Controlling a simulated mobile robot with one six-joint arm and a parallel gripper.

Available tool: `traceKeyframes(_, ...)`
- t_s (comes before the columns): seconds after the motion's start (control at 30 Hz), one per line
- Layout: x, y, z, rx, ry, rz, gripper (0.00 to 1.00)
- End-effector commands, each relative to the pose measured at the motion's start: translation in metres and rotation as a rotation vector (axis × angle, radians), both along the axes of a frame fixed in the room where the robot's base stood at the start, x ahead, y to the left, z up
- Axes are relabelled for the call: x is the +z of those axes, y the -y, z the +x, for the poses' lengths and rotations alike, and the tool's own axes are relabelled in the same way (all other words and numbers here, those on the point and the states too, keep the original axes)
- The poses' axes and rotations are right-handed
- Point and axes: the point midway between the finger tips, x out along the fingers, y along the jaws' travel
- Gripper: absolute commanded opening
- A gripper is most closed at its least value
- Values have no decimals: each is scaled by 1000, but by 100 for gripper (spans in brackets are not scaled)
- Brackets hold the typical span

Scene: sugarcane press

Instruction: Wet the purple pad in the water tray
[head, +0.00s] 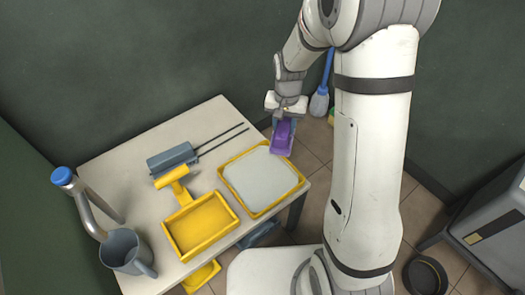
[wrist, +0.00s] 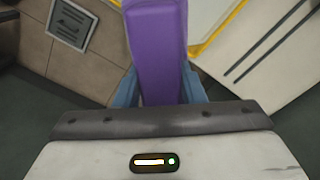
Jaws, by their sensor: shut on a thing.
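My gripper (head: 284,122) is shut on the purple pad (head: 283,139), which hangs beneath it near the table's right edge. In the wrist view the pad (wrist: 159,55) sits between my two blue fingers (wrist: 160,92). In the head view the pad appears beside the far right corner of a yellow-rimmed tray (head: 281,199) with a flat pale grey surface, which may be the water tray. I cannot tell the pad's height above the tray. Another yellow tray (head: 212,247), all yellow inside, lies to its left.
A grey box with two dark rods (head: 172,160) and a yellow handled piece (head: 172,177) lie on the pale table (head: 135,160). A grey jug (head: 124,250) and a bent pipe with a blue cap (head: 63,176) stand at the left. A blue brush (head: 319,102) is beyond the table.

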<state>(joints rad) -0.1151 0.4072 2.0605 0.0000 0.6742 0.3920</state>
Motion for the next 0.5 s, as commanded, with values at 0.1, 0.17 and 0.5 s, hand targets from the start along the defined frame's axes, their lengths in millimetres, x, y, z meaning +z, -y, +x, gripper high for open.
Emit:
traceKeyframes(0.1, -7, -30, -27, -175, -2, -1, 18)
traceKeyframes(0.17, -11, -41, -39, -265, -2, -1, 18)
traceKeyframes(0.5, -25, -74, -83, -582, 0, 0, 18)
